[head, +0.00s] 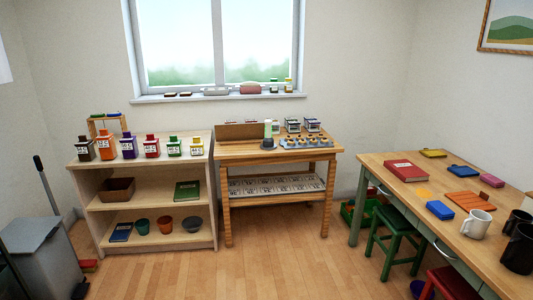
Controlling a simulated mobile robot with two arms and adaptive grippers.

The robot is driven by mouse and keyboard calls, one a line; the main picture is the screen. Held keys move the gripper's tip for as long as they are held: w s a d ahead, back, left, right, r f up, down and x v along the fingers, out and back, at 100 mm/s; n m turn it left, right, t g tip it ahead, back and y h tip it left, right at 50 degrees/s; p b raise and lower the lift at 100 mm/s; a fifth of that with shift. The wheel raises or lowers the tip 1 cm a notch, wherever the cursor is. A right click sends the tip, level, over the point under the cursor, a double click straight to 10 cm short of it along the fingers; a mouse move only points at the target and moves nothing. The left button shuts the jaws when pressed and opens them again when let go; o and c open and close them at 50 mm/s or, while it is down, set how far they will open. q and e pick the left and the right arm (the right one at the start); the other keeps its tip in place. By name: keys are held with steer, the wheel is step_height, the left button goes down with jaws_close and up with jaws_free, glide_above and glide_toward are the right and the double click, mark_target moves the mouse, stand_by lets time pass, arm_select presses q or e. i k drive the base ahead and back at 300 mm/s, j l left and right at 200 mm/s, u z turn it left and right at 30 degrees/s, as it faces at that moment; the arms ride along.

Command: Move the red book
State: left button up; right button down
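The red book (406,171) lies flat, cover up, near the far left part of the wooden table on the right side of the head view. It has a white label or marking on its cover. Nothing rests on it and nothing touches it. Neither of my grippers shows in this view.
The table (385,163) also holds a yellow item (433,153), blue items (463,171), an orange slatted mat (470,201), a white mug (475,225) and dark vessels (520,250). Green stool (397,225) stands at its front. Open floor (290,265) lies left of it.

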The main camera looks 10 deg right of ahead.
mark_target(406, 171)
steer(key=i+z, duration=0.2)
steer(key=i, duration=0.45)
steer(key=i+z, duration=0.15)
steer(key=i, duration=0.55)
steer(key=i+j+z, duration=0.2)
steer(key=i, duration=0.45)
steer(key=i+z, duration=0.2)
steer(key=i, duration=0.3)
steer(key=i+z, duration=0.2)
steer(key=i, duration=0.3)
steer(key=i+j+z, duration=0.2)
steer(key=i, duration=0.25)
steer(key=i+j+z, duration=0.2)
steer(key=i, duration=0.3)
